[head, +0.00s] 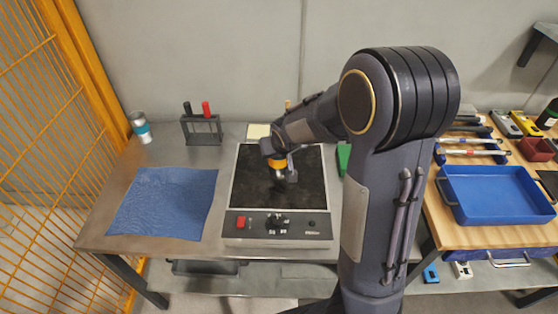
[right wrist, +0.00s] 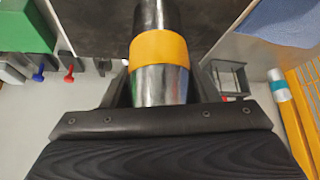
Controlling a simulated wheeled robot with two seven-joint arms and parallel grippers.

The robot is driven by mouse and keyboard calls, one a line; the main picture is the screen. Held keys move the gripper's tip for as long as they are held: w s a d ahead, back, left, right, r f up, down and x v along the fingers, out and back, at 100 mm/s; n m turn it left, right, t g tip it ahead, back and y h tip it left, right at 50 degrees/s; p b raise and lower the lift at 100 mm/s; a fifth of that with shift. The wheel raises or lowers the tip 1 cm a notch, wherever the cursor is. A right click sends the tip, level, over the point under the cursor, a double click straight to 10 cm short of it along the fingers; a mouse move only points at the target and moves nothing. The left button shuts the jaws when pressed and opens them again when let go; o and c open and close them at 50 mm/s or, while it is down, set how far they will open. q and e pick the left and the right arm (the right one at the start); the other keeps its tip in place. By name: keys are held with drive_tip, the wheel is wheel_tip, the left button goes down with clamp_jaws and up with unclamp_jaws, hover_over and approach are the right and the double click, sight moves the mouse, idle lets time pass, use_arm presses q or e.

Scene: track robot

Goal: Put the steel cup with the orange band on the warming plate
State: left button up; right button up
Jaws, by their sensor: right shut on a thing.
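The steel cup with the orange band (right wrist: 158,52) is between the fingers of my right gripper, and its band and steel body fill the middle of the right wrist view. In the head view the cup (head: 277,163) shows over the warming plate (head: 245,185), a black-topped unit with a red switch and a knob at its front. My right gripper (head: 285,173) is shut on the cup. I cannot tell whether the cup touches the plate, as my arm and gripper partly cover it. My left gripper is not in view.
A blue cloth (head: 163,203) lies left of the plate. A steel cup with a teal band (head: 141,128) stands at the back left, beside a rack (head: 202,131) with black and red handles. A blue tray (head: 497,221) is on the right table. An orange mesh fence (head: 60,110) borders the left.

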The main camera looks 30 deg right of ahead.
sight(279, 160)
drive_tip(key=shift+w+d+f, duration=0.1)
drive_tip(key=shift+d+f, duration=0.1)
drive_tip(key=shift+f, duration=0.1)
wheel_tip(279, 160, down, 3)
drive_tip(key=shift+r, duration=0.1)
drive_tip(key=shift+f, duration=0.2)
drive_tip(key=o, duration=1)
